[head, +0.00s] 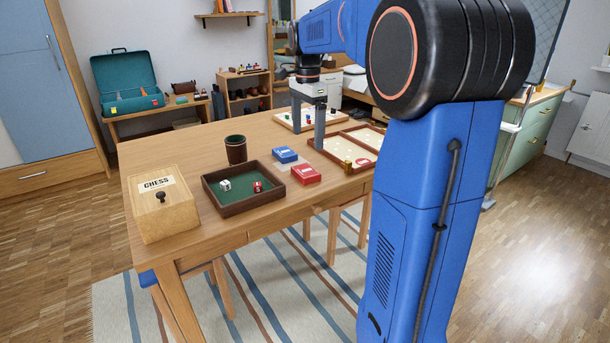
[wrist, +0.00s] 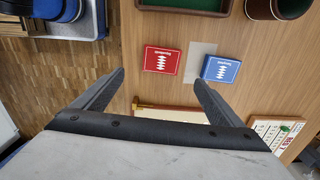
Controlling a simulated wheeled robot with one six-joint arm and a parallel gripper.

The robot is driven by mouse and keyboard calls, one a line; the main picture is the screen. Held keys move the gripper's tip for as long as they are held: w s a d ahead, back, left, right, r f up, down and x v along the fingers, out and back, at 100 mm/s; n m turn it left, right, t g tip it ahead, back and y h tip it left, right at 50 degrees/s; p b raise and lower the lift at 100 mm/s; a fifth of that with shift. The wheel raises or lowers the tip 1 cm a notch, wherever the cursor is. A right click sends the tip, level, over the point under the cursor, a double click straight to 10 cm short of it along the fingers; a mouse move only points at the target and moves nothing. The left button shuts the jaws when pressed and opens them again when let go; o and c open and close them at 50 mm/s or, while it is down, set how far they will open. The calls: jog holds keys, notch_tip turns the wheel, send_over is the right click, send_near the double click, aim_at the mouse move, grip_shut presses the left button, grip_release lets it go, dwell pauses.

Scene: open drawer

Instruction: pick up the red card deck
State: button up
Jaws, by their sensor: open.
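The red card deck (head: 306,174) lies flat on the wooden table, just right of the dice tray in the head view. In the wrist view the red deck (wrist: 161,61) lies beyond my fingertips, roughly midway between them. The blue card deck (head: 285,155) lies close behind it; in the wrist view the blue deck (wrist: 221,68) is to its right, over a pale flat patch. My gripper (head: 308,120) is open and empty, pointing down above the table, behind and apart from the red deck. Both fingers of my gripper (wrist: 160,80) show, spread wide.
A green-lined dice tray (head: 228,205) with dice stands left of the decks. A dark cup (head: 235,149) and a wooden chess box (head: 160,204) are further left. An open wooden board (head: 347,145) and another game board (head: 327,118) lie to the right and behind.

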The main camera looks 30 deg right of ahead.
send_over(305, 170)
jog(key=f, duration=0.6)
jog(key=shift+s+d+f, duration=0.2)
jog(key=shift+s, duration=0.1)
jog(key=shift+w+a+f, duration=0.1)
jog(key=shift+f, duration=1.2)
jog(key=shift+w+a+f, duration=0.1)
jog(key=shift+f, duration=1.2)
jog(key=shift+c, duration=0.3)
jog(key=c, duration=1.1)
jog(key=shift+r, duration=0.15)
